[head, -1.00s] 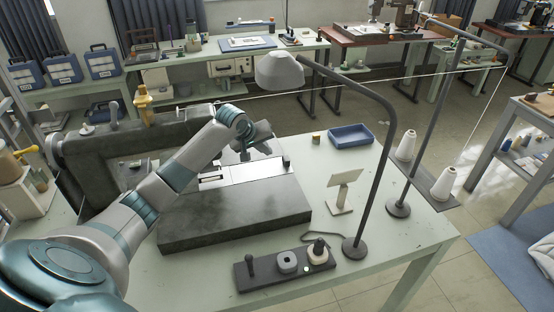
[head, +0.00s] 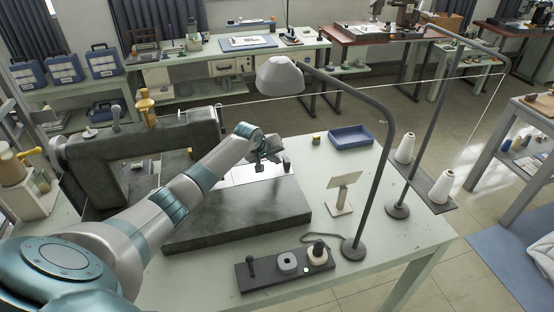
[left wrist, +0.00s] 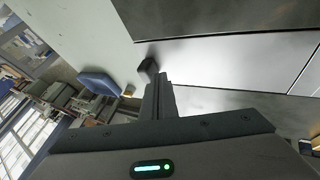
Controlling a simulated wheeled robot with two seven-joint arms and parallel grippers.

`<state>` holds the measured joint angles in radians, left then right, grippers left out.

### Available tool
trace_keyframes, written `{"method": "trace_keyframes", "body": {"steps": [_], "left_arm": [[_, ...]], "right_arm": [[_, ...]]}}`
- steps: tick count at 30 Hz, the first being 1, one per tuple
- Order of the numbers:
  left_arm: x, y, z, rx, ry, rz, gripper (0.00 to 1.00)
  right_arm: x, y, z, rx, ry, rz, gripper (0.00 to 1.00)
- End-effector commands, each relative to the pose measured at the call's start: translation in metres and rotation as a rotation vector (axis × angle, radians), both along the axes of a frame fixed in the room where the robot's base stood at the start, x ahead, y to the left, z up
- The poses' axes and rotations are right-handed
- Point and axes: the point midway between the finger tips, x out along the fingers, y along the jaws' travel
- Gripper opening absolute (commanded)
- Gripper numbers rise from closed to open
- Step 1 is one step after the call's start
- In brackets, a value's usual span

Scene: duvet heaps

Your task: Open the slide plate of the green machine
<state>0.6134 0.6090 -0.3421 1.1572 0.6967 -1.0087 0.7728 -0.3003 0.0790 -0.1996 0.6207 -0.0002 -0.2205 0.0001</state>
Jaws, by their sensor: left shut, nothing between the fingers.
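The sewing machine (head: 140,150) is a dark grey-green body on a dark bed (head: 235,218), on the left of the pale table. A bright metal slide plate (head: 276,179) lies on the bed, partly hidden by my left arm. It also shows in the left wrist view (left wrist: 225,55) as shiny panels with dark seams. A small dark knob (head: 287,165) stands near the plate's right end. My left gripper (head: 266,164) is shut and empty, low over the plate, just left of the knob. I cannot tell whether it touches. My right gripper is out of view.
A lamp (head: 279,76) on a bent post arches over the table. A blue tray (head: 350,136), a small card stand (head: 343,185) and a control box (head: 286,266) stand to the right and front. White thread cones (head: 404,148) stand at the right edge.

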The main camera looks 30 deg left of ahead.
Motion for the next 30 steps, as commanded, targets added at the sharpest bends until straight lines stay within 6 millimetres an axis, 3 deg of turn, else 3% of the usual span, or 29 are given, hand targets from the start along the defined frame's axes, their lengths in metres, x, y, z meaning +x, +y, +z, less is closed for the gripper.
{"method": "trace_keyframes", "body": {"steps": [20,23,30], "left_arm": [[0.009,-0.003,-0.009,-0.001,-0.001,0.000,0.00],[0.017,-0.010,-0.010,-0.003,-0.002,0.000,0.00],[0.058,-0.045,-0.012,-0.005,-0.004,0.000,0.00]], "right_arm": [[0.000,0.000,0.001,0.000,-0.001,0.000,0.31],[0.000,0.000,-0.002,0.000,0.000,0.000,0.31],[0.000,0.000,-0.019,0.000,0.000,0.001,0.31]]}}
